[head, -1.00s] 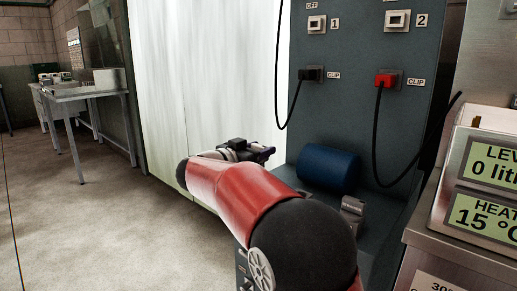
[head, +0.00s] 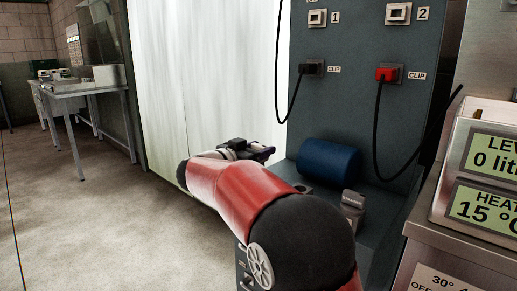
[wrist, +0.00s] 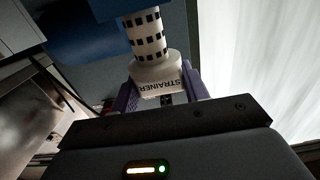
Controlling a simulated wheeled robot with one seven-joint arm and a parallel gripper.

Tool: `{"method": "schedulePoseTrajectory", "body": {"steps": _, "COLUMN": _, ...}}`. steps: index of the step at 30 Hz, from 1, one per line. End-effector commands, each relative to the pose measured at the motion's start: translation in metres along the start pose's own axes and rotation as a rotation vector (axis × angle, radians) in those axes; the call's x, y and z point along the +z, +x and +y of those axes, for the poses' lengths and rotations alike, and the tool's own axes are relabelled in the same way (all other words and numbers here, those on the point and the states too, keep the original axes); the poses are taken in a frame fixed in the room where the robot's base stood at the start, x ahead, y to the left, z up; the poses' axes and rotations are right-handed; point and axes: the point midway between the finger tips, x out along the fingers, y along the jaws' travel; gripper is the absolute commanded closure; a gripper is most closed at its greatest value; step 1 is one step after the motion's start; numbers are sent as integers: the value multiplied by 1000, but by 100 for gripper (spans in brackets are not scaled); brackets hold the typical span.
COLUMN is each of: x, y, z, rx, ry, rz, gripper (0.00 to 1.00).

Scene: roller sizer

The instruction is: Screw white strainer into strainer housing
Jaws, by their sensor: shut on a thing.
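The white strainer (wrist: 150,42) has a cylinder with rows of dark square holes and a wider white base marked STRAINER. In the wrist view my gripper (wrist: 160,98) has its purple fingers on both sides of that base, shut on it. The strainer's far end points away from the gripper, towards a blue surface at the top of the view. In the head view my gripper (head: 262,152) is beyond my red arm, left of the blue cylinder, and the strainer cannot be made out there. I cannot identify the strainer housing in either view.
A blue cylinder (head: 328,160) lies on the grey machine's ledge below the panel (head: 350,110) with black and red plugs on hanging cables. A steel unit with displays (head: 488,165) stands at the right. A pale curtain-like sheet (head: 205,80) is behind the arm. Floor at left is clear.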

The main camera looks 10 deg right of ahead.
Motion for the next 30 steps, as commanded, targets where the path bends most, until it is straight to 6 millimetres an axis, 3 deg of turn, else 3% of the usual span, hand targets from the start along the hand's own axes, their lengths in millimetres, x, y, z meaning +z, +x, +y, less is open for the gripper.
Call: {"method": "schedulePoseTrajectory", "body": {"steps": 30, "x": 26, "y": 0, "z": 0, "rx": 0, "ry": -1, "rz": 1, "gripper": 78}}
